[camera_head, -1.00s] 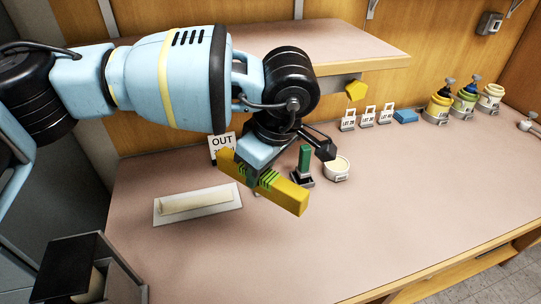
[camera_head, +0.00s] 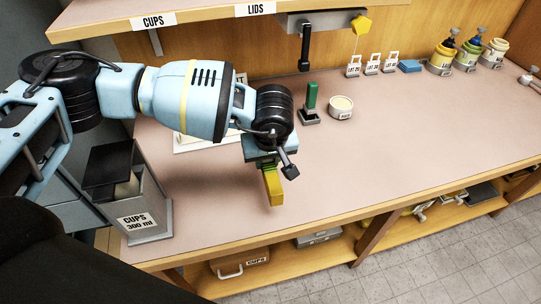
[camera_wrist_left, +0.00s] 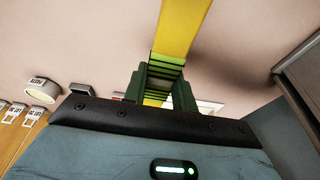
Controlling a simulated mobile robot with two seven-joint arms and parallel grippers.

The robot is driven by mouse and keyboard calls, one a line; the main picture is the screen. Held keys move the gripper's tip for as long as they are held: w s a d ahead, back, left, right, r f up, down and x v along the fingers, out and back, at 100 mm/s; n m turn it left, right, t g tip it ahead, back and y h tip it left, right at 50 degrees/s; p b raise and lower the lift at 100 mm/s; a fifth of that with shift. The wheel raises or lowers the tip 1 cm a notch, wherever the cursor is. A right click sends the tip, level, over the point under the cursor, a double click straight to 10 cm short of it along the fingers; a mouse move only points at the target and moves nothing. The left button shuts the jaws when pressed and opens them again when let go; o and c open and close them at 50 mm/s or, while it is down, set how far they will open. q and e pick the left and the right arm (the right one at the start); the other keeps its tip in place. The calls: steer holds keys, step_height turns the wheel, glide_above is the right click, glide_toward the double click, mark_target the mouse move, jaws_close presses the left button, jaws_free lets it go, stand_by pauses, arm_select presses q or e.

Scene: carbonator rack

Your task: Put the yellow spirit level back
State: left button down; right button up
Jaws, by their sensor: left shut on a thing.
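The yellow spirit level (camera_head: 273,186) is a long yellow bar hanging from my left gripper (camera_head: 266,166), above the front part of the counter. In the left wrist view the level (camera_wrist_left: 182,30) runs between the two green fingers of my left gripper (camera_wrist_left: 160,84), which are shut on it. Its upper part is hidden by the gripper in the head view. My right gripper is not in view.
A grey cup bin (camera_head: 147,222) labelled CUPS 300 ml stands at the counter's left front. A green-handled tool (camera_head: 311,97) and a round cream tub (camera_head: 340,107) stand behind the gripper. The lower shelf (camera_head: 240,278) holds several items. The counter's right front (camera_head: 420,130) is clear.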

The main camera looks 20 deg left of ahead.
arm_select(q)
steer(key=shift+r, duration=0.1)
steer(key=shift+f+b, duration=0.9)
steer(key=shift+f, duration=1.25)
steer(key=shift+f+b, duration=0.3)
steer(key=shift+f, duration=0.5)
steer(key=shift+f, duration=0.25)
steer(key=shift+f+b, duration=0.4)
steer(key=shift+b, duration=0.05)
